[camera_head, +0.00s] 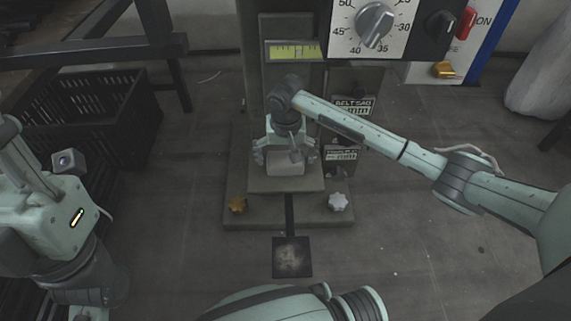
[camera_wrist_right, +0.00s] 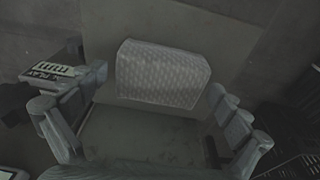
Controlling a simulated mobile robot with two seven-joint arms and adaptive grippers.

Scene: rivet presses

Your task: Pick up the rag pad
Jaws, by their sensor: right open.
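The rag pad (camera_head: 286,166) is a pale, block-like pad on the base plate of the press. In the right wrist view the pad (camera_wrist_right: 162,74) shows a quilted, textured surface and lies just ahead of and between my fingers. My right gripper (camera_head: 286,158) is open above the pad, one finger toward each side. In the wrist view my right gripper (camera_wrist_right: 150,110) has its fingers spread apart, with nothing between the tips but the pad beyond them. Contact cannot be told. My left arm shows at the left edge, but its fingers are not visible.
A foot pedal (camera_head: 292,257) lies in front. A control panel with a dial (camera_head: 374,24) hangs above. A black crate (camera_head: 85,112) stands at the left. The floor to the right is clear.

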